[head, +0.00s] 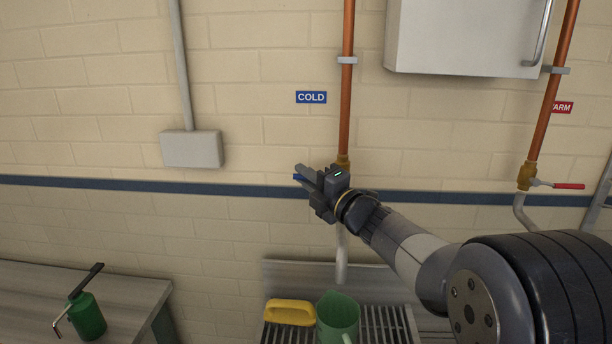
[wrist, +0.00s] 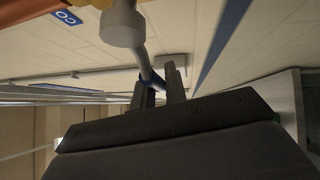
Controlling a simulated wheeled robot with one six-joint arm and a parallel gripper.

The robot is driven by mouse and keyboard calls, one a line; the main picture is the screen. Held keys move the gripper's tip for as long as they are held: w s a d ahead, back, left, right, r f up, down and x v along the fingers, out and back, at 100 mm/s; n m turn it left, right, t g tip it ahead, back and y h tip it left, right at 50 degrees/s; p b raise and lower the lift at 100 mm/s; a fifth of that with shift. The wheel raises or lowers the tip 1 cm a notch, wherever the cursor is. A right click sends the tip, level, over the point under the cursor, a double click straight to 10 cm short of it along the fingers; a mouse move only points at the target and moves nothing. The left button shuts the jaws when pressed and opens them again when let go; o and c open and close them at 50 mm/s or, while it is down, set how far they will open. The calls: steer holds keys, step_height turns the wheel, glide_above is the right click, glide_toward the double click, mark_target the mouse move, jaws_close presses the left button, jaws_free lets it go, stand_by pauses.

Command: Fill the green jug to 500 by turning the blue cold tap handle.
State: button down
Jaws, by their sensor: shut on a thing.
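The blue cold tap handle (head: 298,177) shows just past my gripper (head: 307,174), below the COLD sign. My gripper is shut on it. In the wrist view the blue handle (wrist: 159,82) sits between my two fingers (wrist: 160,84), and its metal lever runs back to a round grey hub. My gripper hides most of the cold tap's valve in the head view. The green jug (head: 338,314) stands upright on the slatted rack, below the grey spout (head: 342,258). I cannot make out a water stream, the jug's scale or its water level.
A yellow object (head: 290,312) lies on the rack (head: 393,325) left of the jug. A green pump can (head: 87,315) stands on the bench (head: 130,288) at left. The warm tap's red handle (head: 569,186) is at right. A grey cabinet (head: 450,40) hangs above.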

steer(key=shift+f, duration=0.2)
steer(key=c, duration=1.4)
jaws_free()
steer(key=shift+c, duration=0.2)
steer(key=b+v, duration=0.3)
steer(key=v, duration=0.7)
steer(key=shift+s+d+r, duration=0.15)
steer(key=shift+s+d, duration=0.15)
steer(key=shift+w+a, duration=0.1)
